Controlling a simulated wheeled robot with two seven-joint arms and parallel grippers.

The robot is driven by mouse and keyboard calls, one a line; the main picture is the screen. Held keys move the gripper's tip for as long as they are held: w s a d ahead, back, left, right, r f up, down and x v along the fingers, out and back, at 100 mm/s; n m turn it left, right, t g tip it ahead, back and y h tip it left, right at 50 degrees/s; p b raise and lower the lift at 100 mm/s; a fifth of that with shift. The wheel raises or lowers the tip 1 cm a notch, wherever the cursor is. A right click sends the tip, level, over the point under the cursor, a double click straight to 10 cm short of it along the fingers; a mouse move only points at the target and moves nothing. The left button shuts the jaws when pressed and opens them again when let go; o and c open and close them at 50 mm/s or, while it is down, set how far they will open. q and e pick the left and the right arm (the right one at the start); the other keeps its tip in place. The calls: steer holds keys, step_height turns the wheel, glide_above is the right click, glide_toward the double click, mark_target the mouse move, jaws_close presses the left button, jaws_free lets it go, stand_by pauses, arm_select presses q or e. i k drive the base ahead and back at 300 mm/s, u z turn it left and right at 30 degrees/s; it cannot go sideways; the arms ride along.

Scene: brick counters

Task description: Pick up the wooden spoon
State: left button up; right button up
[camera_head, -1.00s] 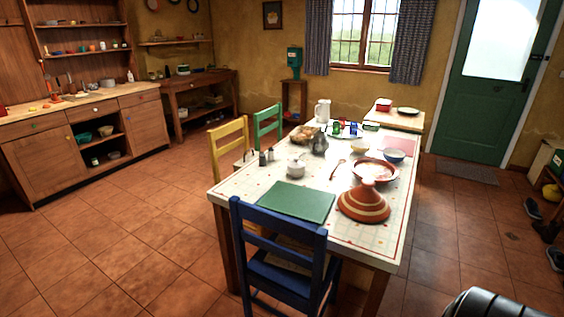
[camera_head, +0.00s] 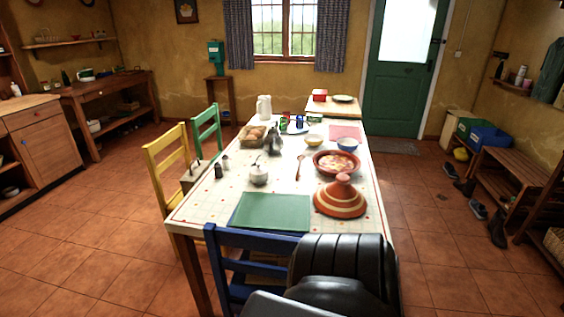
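A wooden spoon (camera_head: 299,167) lies on the white tiled table (camera_head: 195,203), left of a red-brown bowl of food (camera_head: 337,163) and right of a small white lidded pot (camera_head: 258,173). Its handle runs toward the near side. A striped tagine lid (camera_head: 341,197) stands to its near right. A dark part of my own arm shows at the bottom centre, by the table's near edge. Neither of my grippers is in view.
A blue chair (camera_head: 228,262) stands at the near edge, with yellow (camera_head: 168,165) and green (camera_head: 207,133) chairs on the left. A green mat (camera_head: 272,212) lies in front. A kettle (camera_head: 274,142) and a basket (camera_head: 252,137) stand farther back.

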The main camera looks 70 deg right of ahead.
mark_target(301, 157)
steer(key=z, duration=0.35)
steer(key=i, duration=0.7)
steer(key=z, duration=0.9)
steer(key=i, duration=0.45)
steer(key=z, duration=0.5)
